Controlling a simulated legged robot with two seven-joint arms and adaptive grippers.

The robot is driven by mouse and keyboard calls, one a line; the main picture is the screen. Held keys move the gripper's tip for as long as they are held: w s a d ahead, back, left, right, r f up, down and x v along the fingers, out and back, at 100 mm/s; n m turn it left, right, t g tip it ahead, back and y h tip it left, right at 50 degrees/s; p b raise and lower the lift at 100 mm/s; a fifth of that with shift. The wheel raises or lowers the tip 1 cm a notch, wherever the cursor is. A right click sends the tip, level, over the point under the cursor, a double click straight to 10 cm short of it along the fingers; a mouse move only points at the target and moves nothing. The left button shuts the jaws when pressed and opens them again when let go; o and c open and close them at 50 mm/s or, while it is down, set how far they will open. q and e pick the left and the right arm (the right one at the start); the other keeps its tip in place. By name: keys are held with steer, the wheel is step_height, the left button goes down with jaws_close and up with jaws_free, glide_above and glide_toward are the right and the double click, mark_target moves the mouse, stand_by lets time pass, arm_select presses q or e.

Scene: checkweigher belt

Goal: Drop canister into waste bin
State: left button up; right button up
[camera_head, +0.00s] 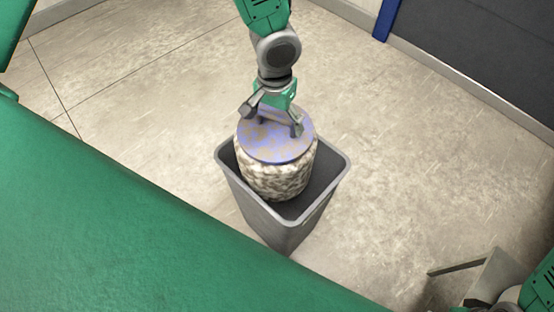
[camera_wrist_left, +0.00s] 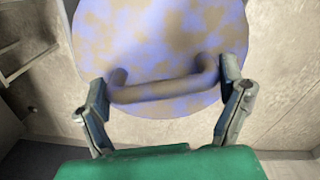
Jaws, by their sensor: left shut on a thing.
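The canister (camera_head: 277,172) has a mottled cream and brown side and a blue-and-tan patterned lid with a handle on top. My left gripper (camera_head: 273,122) is above the lid and shut on the canister's handle. In the left wrist view the handle (camera_wrist_left: 165,88) lies between the two fingers (camera_wrist_left: 168,95).
A green surface (camera_head: 120,240) fills the lower left, close in front of the bin. Pale floor (camera_head: 420,160) around the bin's right side is clear. A dark panel with a blue edge (camera_head: 385,20) stands at the upper right.

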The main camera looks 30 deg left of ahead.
arm_select(q)
steer(key=o, duration=1.3)
steer(key=shift+o, duration=0.8)
steer(key=shift+d, duration=0.1)
steer(key=shift+r, duration=0.15)
step_height(320, 180, up, 12)
